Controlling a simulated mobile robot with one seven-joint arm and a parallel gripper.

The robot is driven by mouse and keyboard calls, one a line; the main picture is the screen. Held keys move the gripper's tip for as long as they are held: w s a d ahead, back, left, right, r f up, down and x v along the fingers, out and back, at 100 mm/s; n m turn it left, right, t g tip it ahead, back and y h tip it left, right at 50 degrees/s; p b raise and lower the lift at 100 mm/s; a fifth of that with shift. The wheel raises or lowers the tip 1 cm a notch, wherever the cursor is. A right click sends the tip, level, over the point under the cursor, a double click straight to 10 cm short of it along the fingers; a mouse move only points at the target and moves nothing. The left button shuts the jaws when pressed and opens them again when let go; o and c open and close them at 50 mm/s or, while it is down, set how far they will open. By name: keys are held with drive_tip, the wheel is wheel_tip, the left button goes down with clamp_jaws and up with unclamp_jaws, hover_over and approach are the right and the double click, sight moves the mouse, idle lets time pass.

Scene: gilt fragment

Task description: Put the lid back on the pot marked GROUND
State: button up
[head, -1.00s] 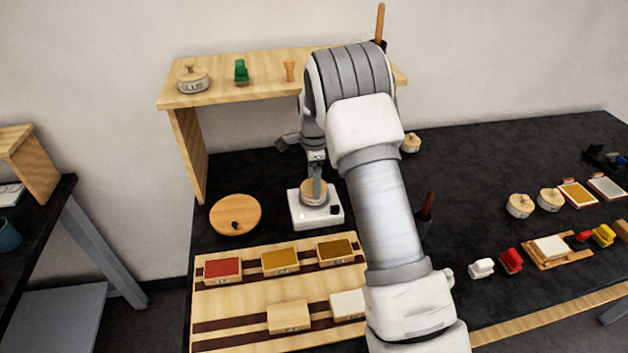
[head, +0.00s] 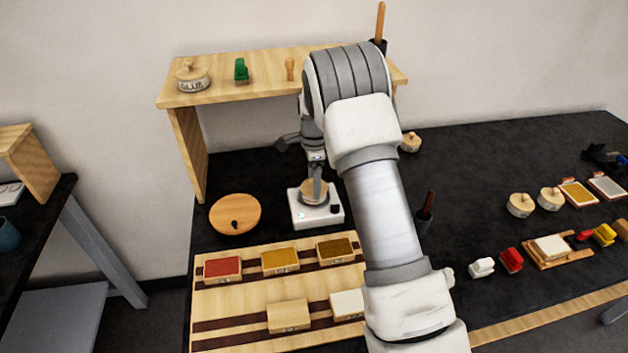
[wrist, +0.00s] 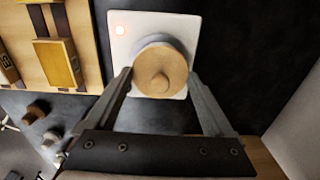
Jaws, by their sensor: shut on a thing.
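A round pale wooden lid with a knob (wrist: 161,66) is between the fingertips of my gripper (wrist: 160,75) in the wrist view. My gripper is shut on the lid and points down in the head view (head: 315,180). A grey rim of a pot (wrist: 180,42) shows just beyond the lid's edge. I cannot tell whether the lid rests on the pot or hangs just above it. The pot stands on a white square device with a lit orange-red light (wrist: 120,52), also in the head view (head: 299,216). No marking on this pot is readable.
A lidded pot with an unclear label (head: 193,82) stands on the wooden shelf (head: 215,91). A round wooden board (head: 225,205) lies left of the device, and a wooden rack (head: 225,300) with colored blocks is in front. Two lidded pots (head: 520,207) (head: 550,199) stand at right.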

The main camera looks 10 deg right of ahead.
idle(0.3)
drive_tip(key=o, duration=1)
drive_tip(key=shift+o, duration=0.2)
drive_tip(key=shift+r, duration=0.1)
drive_tip(key=shift+r+p, duration=2.2)
drive_tip(key=shift+r, duration=1.25)
clamp_jaws()
